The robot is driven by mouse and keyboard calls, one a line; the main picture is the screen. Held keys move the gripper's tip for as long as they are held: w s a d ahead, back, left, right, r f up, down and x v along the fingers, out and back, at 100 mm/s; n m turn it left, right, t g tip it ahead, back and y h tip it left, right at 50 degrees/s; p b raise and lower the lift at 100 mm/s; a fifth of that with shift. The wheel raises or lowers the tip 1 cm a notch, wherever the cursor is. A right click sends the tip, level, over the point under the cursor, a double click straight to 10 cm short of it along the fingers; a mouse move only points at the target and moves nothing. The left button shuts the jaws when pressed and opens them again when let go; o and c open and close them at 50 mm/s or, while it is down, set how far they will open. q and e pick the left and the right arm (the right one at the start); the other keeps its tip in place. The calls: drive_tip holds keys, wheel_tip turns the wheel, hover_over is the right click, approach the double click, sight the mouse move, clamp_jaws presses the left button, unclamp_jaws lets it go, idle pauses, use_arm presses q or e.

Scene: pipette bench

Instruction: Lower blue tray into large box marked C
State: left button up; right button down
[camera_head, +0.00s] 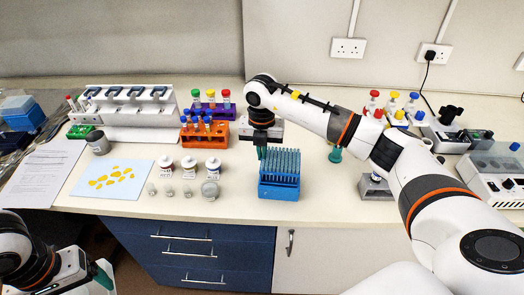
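A blue tray (279,191) filled with upright blue tips stands near the front edge of the bench, at the middle of the view. My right gripper (262,152) points down at the tray's back left corner. Its fingertips are partly hidden by the tips, and I cannot tell whether they touch or grip anything. My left gripper (104,276) is low at the left, below the bench front and away from the tray. Its finger opening is not clear. I see no large box with a readable C.
An orange tube rack (207,137) and white-capped bottles (189,168) stand left of the tray. A metal block (375,187) and instruments (497,170) are to the right. A blue box (22,113) is at far left. Bench is bare just right of the tray.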

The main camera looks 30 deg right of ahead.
sight(262, 162)
use_arm(q)
drive_tip(key=shift+f, duration=0.1)
use_arm(e)
drive_tip(key=shift+f, duration=0.1)
use_arm(q)
drive_tip(key=shift+f+b, duration=0.65)
drive_tip(key=shift+b, duration=0.1)
use_arm(e)
drive_tip(key=shift+d+f, duration=0.1)
drive_tip(key=shift+f, duration=0.85)
use_arm(q)
drive_tip(key=shift+f, duration=0.1)
use_arm(e)
drive_tip(key=shift+f, duration=0.1)
use_arm(q)
drive_tip(key=shift+f+b, duration=0.7)
drive_tip(key=shift+b, duration=0.1)
use_arm(e)
drive_tip(key=shift+f, duration=1)
drive_tip(key=c, duration=1.6)
unclamp_jaws()
use_arm(q)
wheel_tip(262, 162, down, 3)
drive_tip(key=b, duration=0.2)
drive_tip(key=shift+r+b, duration=0.2)
drive_tip(key=shift+b, duration=0.1)
use_arm(e)
wheel_tip(262, 162, up, 12)
drive_tip(key=shift+r, duration=0.1)
